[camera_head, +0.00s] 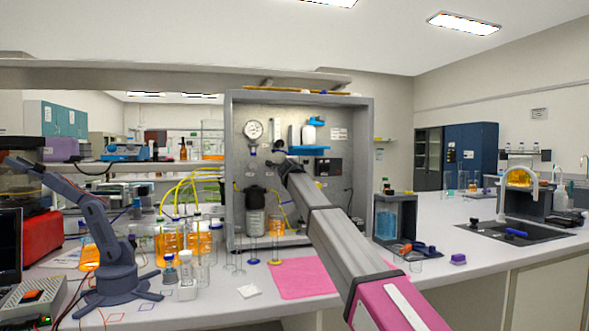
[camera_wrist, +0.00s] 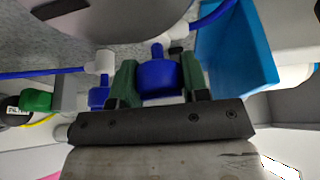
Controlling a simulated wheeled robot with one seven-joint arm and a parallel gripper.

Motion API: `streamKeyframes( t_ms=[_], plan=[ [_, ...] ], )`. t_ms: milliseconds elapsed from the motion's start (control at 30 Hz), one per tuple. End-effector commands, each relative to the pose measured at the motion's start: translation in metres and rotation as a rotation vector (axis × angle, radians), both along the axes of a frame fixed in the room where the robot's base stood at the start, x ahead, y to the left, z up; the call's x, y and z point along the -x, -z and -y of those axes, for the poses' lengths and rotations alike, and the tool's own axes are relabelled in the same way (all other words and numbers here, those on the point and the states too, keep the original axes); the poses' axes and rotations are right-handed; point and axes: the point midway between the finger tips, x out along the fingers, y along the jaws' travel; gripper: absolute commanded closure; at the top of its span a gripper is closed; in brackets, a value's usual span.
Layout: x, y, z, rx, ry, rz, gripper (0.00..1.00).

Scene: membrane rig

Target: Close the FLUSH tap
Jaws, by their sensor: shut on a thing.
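My gripper (camera_wrist: 159,82) has green-padded fingers, one on each side of a blue tap handle (camera_wrist: 159,75), and is shut on it. A short blue stem shows beyond the handle. No FLUSH label can be read, so I cannot tell from lettering which tap this is. In the head view my gripper (camera_head: 281,152) is at the middle of the grey rig panel (camera_head: 268,118), and my arm hides the tap there. A second blue fitting (camera_wrist: 98,96) sits just left of the fingers in the wrist view, with a white elbow and blue tube above it.
A blue tray (camera_wrist: 236,45) is close right of the fingers. A green fitting (camera_wrist: 36,100) is at the far left. In the head view, a gauge (camera_head: 254,130) and dark-topped filter housing (camera_head: 255,212) are on the panel. A pink mat (camera_head: 302,280) lies on the bench below.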

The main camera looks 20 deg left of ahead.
Motion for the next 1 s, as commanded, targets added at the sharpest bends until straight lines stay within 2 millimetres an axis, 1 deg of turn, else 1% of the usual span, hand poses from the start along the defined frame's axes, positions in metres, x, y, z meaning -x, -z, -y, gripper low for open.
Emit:
streamKeyframes(
  t_ms=[100, 300, 867, 900, 967, 1000],
  plan=[
    [0.0001, 0.0005, 0.0005, -0.056, 0.001, -0.035, 0.82],
    [0.0003, 0.0009, 0.0006, -0.115, 0.002, -0.072, 0.82],
    [0.0003, 0.0016, 0.0009, -0.143, 0.002, -0.09, 0.82],
    [0.0003, 0.0016, 0.0009, -0.143, 0.002, -0.09, 0.55],
    [0.0004, 0.0015, 0.0009, -0.143, 0.002, -0.089, 0.35],
    [0.0003, 0.0014, 0.0007, -0.143, 0.002, -0.089, 0.32]
  ],
)
